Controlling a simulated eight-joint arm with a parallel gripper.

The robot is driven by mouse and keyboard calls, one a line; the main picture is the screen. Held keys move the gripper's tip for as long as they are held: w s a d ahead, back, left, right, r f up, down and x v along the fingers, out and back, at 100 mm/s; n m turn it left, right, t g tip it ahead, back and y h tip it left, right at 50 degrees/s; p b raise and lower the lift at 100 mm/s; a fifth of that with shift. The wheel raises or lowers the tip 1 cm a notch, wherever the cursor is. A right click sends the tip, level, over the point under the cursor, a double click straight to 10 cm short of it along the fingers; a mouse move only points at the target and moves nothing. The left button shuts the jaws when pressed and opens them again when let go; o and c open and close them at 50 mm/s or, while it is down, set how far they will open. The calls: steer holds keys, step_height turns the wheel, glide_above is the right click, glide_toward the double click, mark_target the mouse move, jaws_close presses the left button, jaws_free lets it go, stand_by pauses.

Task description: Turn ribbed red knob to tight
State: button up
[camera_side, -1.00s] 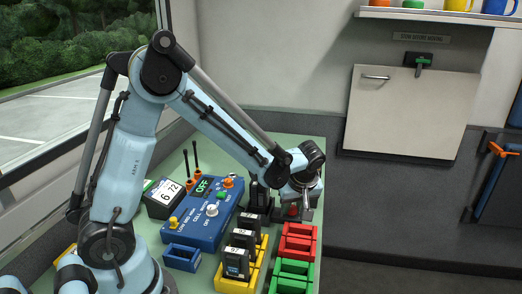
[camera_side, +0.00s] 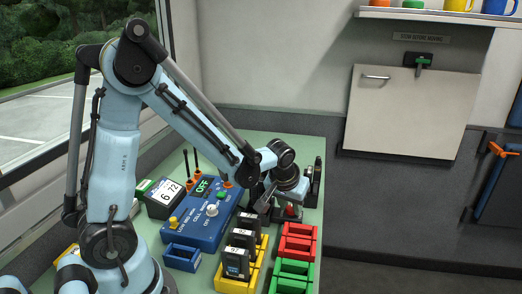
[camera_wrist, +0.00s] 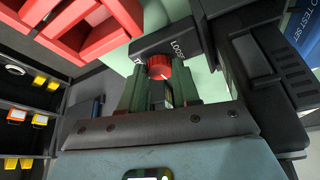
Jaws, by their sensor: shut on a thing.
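The ribbed red knob (camera_wrist: 160,67) shows at the top middle of the wrist view, on a dark plate (camera_wrist: 165,40). The word LOOSE is readable on the plate, right of the knob; a bit of white lettering shows at the left, too cut off to read. My gripper (camera_wrist: 160,88) has its two green fingers on either side of the knob, shut on it. In the side view the knob (camera_side: 291,211) is a small red spot under my gripper (camera_side: 288,206), mostly hidden by it. I cannot tell the knob's exact angle.
Red bins (camera_side: 299,240) and green bins (camera_side: 292,275) stand in front of the knob. Yellow bins (camera_side: 228,286) hold black numbered blocks (camera_side: 236,263). A blue test box (camera_side: 195,235) reading OFF stands to the left, with a small blue bin (camera_side: 182,257) before it.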

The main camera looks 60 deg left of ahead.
stand_by(0.3)
steer(key=o, duration=1)
steer(key=shift+o, duration=0.2)
steer(key=v, duration=1.2)
steer(key=shift+a, duration=0.1)
